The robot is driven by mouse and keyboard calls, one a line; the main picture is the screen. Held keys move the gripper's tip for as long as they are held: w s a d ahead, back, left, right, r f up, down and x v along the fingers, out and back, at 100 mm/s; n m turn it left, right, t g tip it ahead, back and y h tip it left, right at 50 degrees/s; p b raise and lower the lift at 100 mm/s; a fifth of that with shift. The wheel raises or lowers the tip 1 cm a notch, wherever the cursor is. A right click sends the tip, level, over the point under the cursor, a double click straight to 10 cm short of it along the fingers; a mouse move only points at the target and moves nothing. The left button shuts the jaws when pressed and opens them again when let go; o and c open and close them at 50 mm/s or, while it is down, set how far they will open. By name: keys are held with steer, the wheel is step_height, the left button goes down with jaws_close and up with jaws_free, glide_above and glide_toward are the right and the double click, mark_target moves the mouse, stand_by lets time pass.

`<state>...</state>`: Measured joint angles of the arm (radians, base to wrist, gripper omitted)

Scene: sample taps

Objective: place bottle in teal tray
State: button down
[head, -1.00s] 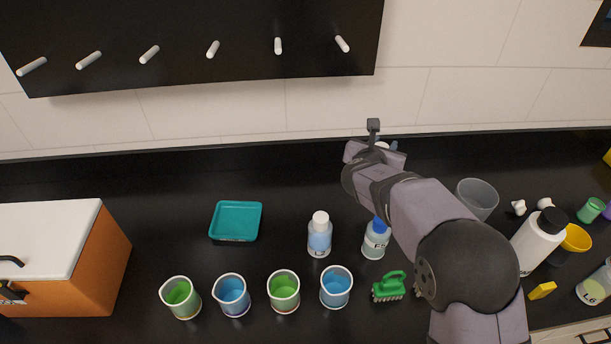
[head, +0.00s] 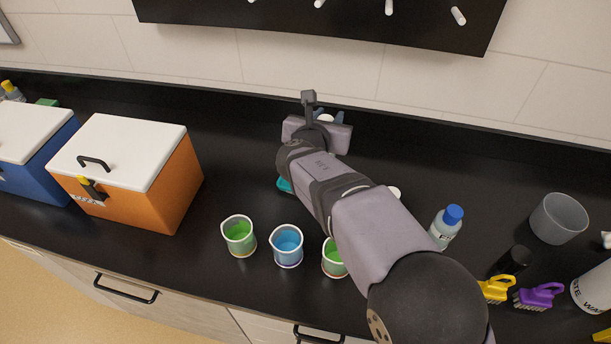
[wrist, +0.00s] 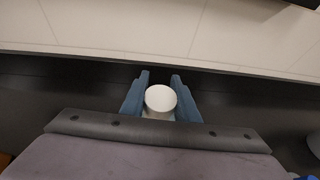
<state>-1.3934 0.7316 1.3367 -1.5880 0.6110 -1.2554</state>
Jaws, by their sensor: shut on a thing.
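My gripper (head: 325,118) is shut on a white-capped bottle (wrist: 160,98), whose cap sits between the two blue fingers in the wrist view. In the head view only a bit of the bottle's white cap (head: 326,118) shows beyond the wrist. The bottle's body and lower end are hidden. The teal tray (head: 284,185) is mostly hidden behind my arm; only its left edge shows. The gripper appears above and beyond the tray, slightly to its right. Its height over the counter cannot be judged.
Beakers of green (head: 239,232) and blue (head: 287,246) liquid stand in front of the tray. An orange box (head: 168,185) is at left. A blue-capped bottle (head: 446,227) and a grey cup (head: 558,218) stand at right. The black counter between box and tray is clear.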

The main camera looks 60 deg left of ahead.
steer(key=shift+s+a+r+n+g+y, duration=0.35)
steer(key=shift+s+a+r, duration=0.3)
steer(key=shift+s, duration=0.25)
step_height(320, 180, down, 10)
steer(key=shift+p, duration=0.45)
steer(key=shift+f+b, duration=0.4)
steer(key=shift+b, duration=0.2)
steer(key=c, duration=1.4)
jaws_free()
steer(key=shift+o, duration=0.2)
steer(key=shift+r, duration=0.2)
